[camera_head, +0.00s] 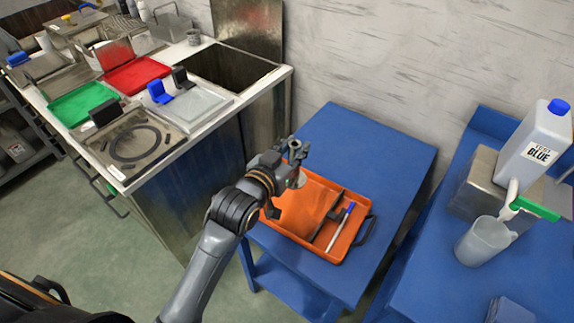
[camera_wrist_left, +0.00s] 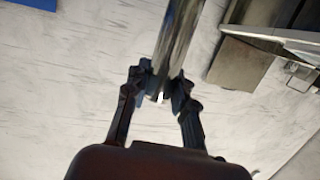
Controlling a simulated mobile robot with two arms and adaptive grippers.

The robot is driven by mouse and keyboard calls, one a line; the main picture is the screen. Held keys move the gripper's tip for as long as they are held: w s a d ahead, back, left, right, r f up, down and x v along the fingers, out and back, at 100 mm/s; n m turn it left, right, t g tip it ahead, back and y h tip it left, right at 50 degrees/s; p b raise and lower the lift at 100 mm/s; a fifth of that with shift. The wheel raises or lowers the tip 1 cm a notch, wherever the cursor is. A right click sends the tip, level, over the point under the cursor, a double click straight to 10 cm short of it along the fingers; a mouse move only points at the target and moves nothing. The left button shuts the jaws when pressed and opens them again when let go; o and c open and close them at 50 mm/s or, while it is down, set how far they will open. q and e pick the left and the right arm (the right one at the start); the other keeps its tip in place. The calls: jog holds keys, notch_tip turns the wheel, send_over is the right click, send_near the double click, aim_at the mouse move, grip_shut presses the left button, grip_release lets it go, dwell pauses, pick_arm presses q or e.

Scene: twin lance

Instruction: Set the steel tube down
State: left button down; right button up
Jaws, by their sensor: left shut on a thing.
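The steel tube (camera_wrist_left: 178,35) is shiny and shows in the left wrist view, running up from between the fingertips to the top edge. My left gripper (camera_wrist_left: 160,85) is shut on it near its lower end. The tube is hard to make out there, mostly hidden by the gripper. The tray lies on a blue table (camera_head: 370,145). My right gripper is not in view.
The tray holds a dark thin bar (camera_head: 328,218) and a blue-capped white pen (camera_head: 341,226); its left part looks bare. At right, a blue bench carries a jug (camera_head: 485,241) and a white canister (camera_head: 535,142). A steel counter with red (camera_head: 135,75) and green (camera_head: 82,103) trays stands left.

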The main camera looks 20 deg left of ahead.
pick_arm(q)
jog(key=w+a+f, duration=0.4)
jog(key=w+f, duration=0.1)
jog(key=f, duration=0.5)
jog(key=shift+w+a+b, duration=0.25)
jog(key=shift+w+b, duration=0.05)
jog(key=shift+f, duration=0.1)
jog(key=c, duration=1.1)
grip_release()
jog(key=v, duration=1.2)
